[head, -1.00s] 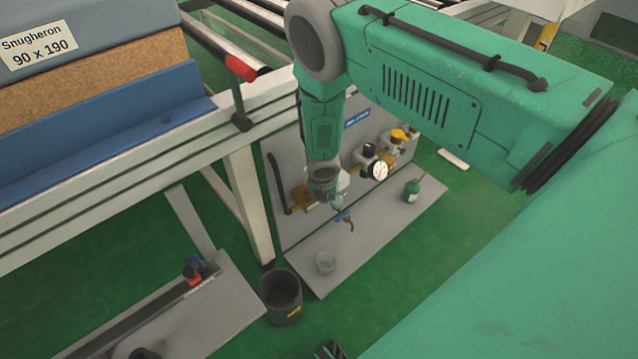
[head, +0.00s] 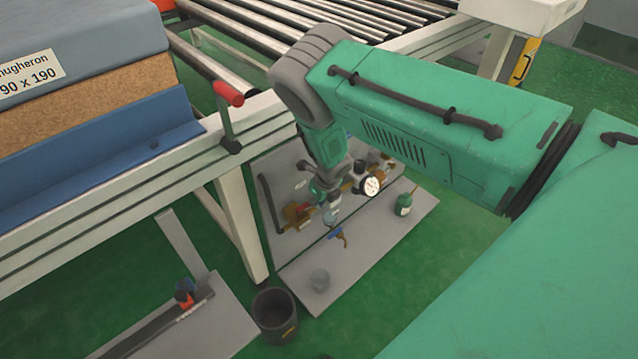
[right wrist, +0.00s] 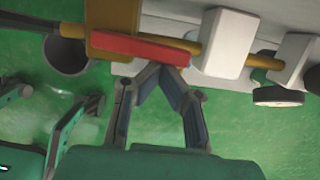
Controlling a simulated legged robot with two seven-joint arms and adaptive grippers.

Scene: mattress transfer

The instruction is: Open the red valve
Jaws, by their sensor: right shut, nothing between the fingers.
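The red valve shows in the right wrist view as a long red lever (right wrist: 140,49) across a yellow-brown body, roughly in line with the brass pipe. In the head view a small red part of the lever (head: 304,214) shows beside my right gripper (head: 323,194), at the left part of the grey panel. In the right wrist view my right gripper (right wrist: 158,70) has its fingertips together, empty, close to the lever's edge near its right half. I cannot tell whether they touch it. My left gripper does not show clearly.
A round gauge (head: 371,186) sits right of the valve on the pipe. A blue-handled tap (head: 338,235), a clear cup (head: 320,280) and a green oil can (head: 404,204) are at the grey base plate. A black bucket (head: 275,314) stands in front. The conveyor frame (head: 236,220) is at left.

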